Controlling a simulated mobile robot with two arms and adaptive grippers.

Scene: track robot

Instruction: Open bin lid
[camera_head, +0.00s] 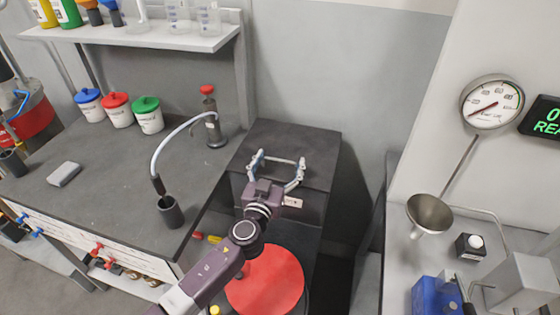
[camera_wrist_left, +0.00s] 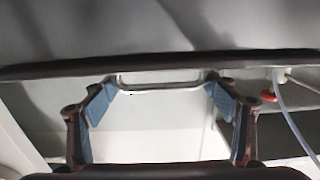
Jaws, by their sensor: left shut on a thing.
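The bin is a dark grey box, and its flat dark lid (camera_head: 290,137) shows at the centre of the head view. A thin pale metal handle (camera_head: 283,161) sits at the near part of the lid. It also shows in the left wrist view (camera_wrist_left: 160,87). My left gripper (camera_head: 278,164) reaches up to the handle, with its fingers spread to the handle's two ends. In the left wrist view its blue pads (camera_wrist_left: 160,98) meet the handle's ends. It is shut on the handle. I cannot tell whether the lid is raised. My right gripper is not in view.
A red disc (camera_head: 270,283) lies below my left arm. A workbench (camera_head: 110,175) on the left holds lidded jars (camera_head: 118,110), a black cup (camera_head: 171,211) and a red-topped bottle (camera_head: 213,118). A counter with a funnel (camera_head: 429,213) stands on the right. A dark gap separates it from the bin.

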